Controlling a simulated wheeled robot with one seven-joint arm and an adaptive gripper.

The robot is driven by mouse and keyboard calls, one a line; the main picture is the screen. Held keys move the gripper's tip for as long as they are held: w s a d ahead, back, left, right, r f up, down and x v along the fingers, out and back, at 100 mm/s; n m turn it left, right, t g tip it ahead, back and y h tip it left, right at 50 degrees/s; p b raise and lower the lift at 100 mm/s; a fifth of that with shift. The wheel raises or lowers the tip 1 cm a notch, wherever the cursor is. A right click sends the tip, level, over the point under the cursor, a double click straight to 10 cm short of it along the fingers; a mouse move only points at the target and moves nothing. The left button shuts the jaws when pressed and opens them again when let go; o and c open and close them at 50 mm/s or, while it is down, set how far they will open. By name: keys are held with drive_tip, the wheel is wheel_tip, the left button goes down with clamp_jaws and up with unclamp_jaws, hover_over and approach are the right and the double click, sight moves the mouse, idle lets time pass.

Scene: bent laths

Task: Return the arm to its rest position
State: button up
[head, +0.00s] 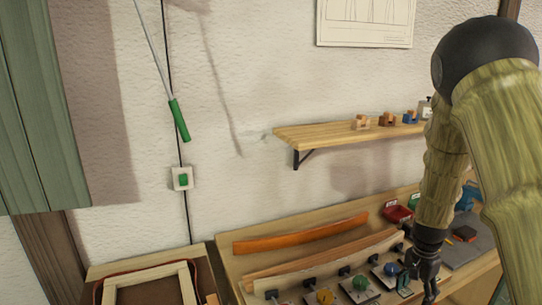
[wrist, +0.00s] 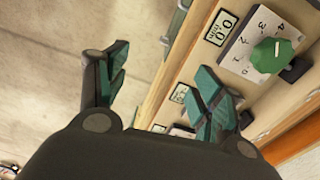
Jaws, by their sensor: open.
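My arm comes down from the upper right in the head view, clad in bark-like olive links with a dark round joint. My gripper (head: 417,287) hangs at its lower end over the right part of the workbench, close to the row of knobs. In the wrist view my gripper (wrist: 166,70) has its two teal fingers spread wide apart with nothing between them. The bench's front edge and a floor lie beyond them. A green knob (wrist: 274,55) on a white dial plate (wrist: 255,40) is right of the fingers.
The workbench (head: 232,268) carries an orange bent lath (head: 300,234), pale laths (head: 325,262) and several coloured knobs. A red bin (head: 397,213) stands behind my gripper. A wall shelf (head: 330,133) holds small blocks. A wooden frame (head: 150,285) lies at lower left.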

drive_tip(key=s+a+f+n+h+b, duration=0.1)
drive_tip(key=s+a+f+n, duration=0.2)
drive_tip(key=s+f, duration=0.55)
drive_tip(key=s+a+f+n+b, duration=0.1)
drive_tip(key=s+a+f+n, duration=0.15)
drive_tip(key=s+f, duration=0.65)
drive_tip(key=s+a+f+n+b, duration=0.1)
drive_tip(key=s+a+f+n, duration=0.2)
drive_tip(key=s+a+f, duration=0.3)
drive_tip(key=s+a+f+n+y+b, duration=0.1)
drive_tip(key=s+a+f+n, duration=0.2)
drive_tip(key=s+a+f, duration=0.4)
drive_tip(key=s+f, duration=0.1)
drive_tip(key=s, duration=0.6)
drive_tip(key=shift+s+a+y, duration=0.3)
drive_tip(key=shift+s, duration=0.05)
drive_tip(key=shift+n, duration=0.25)
